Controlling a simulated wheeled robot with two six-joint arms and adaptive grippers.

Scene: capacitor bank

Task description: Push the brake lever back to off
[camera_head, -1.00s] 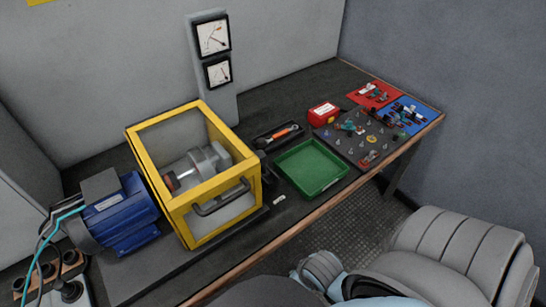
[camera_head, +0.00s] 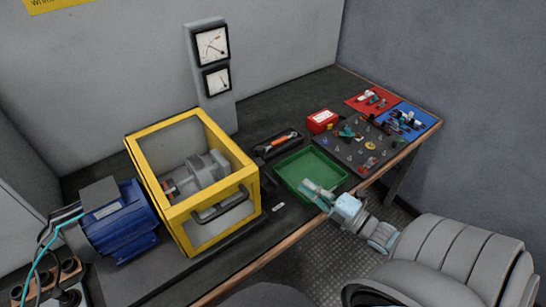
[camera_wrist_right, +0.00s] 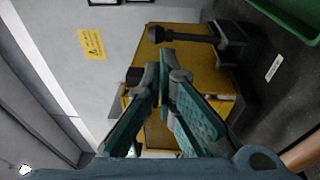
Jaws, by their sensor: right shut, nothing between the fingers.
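The brake lever (camera_wrist_right: 188,36) is a dark bar with a round knob, seen in the right wrist view beside the yellow cage. Its bracket is at the right end of the bar and its knob at the left end. In the head view the lever area between cage and tray is small and dark, so its setting cannot be read. My right gripper (camera_head: 306,190) is shut and empty, over the green tray's near part. In the wrist view its fingertips (camera_wrist_right: 166,60) appear just below the knob; I cannot tell whether they touch. My left gripper is not in view.
The yellow-framed cage (camera_head: 178,212) holds a grey rotor. A blue motor (camera_head: 118,215) stands at its left. The green tray (camera_head: 335,172) and a dark parts board (camera_head: 348,157) lie to the right. Two gauges (camera_head: 212,62) stand behind. The bench's front edge is wood.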

